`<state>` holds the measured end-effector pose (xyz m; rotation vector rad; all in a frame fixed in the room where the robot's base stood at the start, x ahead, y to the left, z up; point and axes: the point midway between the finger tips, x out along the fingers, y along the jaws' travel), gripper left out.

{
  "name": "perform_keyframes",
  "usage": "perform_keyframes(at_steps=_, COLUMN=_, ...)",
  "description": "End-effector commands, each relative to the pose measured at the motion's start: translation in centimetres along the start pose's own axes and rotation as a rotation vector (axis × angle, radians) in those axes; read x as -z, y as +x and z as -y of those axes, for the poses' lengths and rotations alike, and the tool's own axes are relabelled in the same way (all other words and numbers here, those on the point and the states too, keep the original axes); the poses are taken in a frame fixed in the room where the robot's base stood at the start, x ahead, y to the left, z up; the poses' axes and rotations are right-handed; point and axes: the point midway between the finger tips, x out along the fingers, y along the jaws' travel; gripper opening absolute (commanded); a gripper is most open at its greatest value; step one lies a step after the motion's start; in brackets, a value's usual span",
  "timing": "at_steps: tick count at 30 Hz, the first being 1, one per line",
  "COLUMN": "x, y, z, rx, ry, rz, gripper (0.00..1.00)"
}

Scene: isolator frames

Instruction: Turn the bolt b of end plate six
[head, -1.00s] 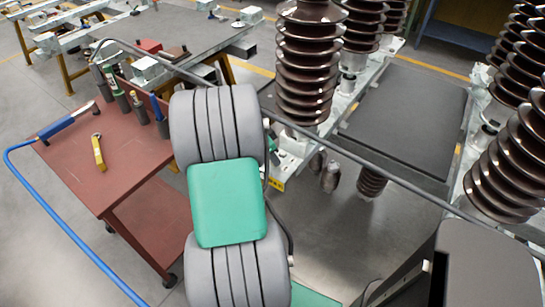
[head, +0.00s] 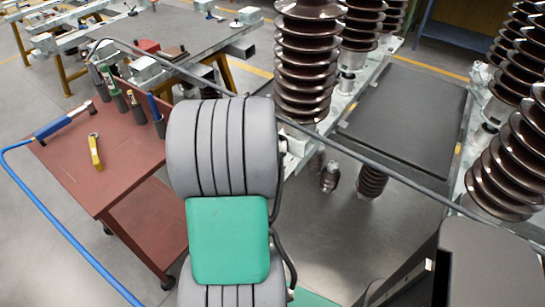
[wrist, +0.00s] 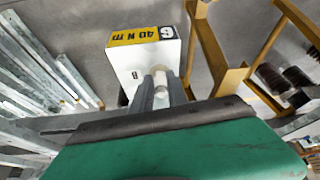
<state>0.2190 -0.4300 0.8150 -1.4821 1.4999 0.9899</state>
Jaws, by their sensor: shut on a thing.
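End plate six (wrist: 144,58) is a white block in the wrist view, with a yellow label reading "6" and "40 N m" on its upper face. My gripper (wrist: 162,88) has its two grey fingers against the near face of this block. The fingers are shut on a small pale bolt (wrist: 161,78) that shows between them. My green wrist housing fills the bottom of the wrist view. In the head view my arm hides the gripper and the bolt.
Ribbed brown insulators (head: 306,65) stand on the frame. Yellow supports (wrist: 205,45) stand right of the block.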

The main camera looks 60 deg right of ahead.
Motion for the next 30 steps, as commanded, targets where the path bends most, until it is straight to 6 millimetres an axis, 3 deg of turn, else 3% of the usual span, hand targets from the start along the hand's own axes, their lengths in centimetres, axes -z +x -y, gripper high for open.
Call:
perform_keyframes(at_steps=13, x=0.03, y=-0.02, z=0.01, rx=0.005, ry=-0.011, rz=0.0, gripper=0.0)
perform_keyframes(at_steps=14, x=0.03, y=-0.02, z=0.01, rx=0.005, ry=-0.011, rz=0.0, gripper=0.2)
perform_keyframes(at_steps=21, x=0.01, y=-0.01, z=0.0, rx=0.005, ry=-0.011, rz=0.0, gripper=0.4)
perform_keyframes(at_steps=30, x=0.06, y=-0.35, z=0.01, rx=0.005, ry=-0.01, rz=-0.001, gripper=0.41)
